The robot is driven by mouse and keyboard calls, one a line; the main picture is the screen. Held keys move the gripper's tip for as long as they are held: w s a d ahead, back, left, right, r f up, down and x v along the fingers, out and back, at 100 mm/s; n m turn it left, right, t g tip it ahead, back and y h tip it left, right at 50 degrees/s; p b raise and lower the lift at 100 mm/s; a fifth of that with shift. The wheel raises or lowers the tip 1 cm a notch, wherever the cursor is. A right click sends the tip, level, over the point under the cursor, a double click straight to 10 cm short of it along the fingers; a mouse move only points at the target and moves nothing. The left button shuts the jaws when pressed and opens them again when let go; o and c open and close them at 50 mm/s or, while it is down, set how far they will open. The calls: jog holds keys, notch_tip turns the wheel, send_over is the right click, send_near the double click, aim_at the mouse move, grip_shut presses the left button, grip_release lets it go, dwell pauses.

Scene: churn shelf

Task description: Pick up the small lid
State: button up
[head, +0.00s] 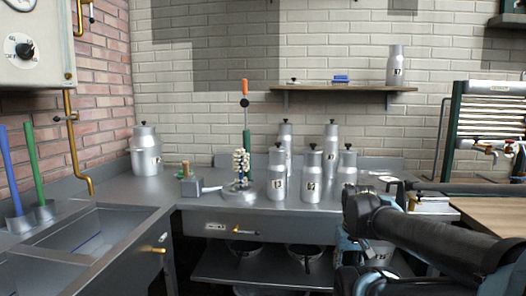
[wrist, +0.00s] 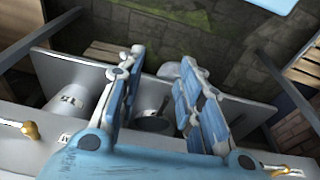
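A small, flat, pale lid with a dark knob (head: 293,81) lies on the left part of the wall shelf in the head view. Another flat piece with a dark knob (head: 390,181) lies on the counter at the right; I cannot tell which is the small lid. In the wrist view my gripper (wrist: 162,57) is open, its two blue fingers wide apart with nothing held. It points at the lower shelf, far from the wall shelf. In the head view the fingers are hardly visible behind my arm.
The wall shelf (head: 345,88) also holds a blue item (head: 341,78) and a metal churn (head: 395,65). Several numbered churns crowd the counter (head: 230,208). Dark pots (head: 304,252) stand on the lower shelf. A sink (head: 85,235) is at the left, a wooden top (head: 500,205) at the right.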

aim_at(278, 143)
jog(key=shift+w+a, duration=0.1)
jog(key=shift+w, duration=0.35)
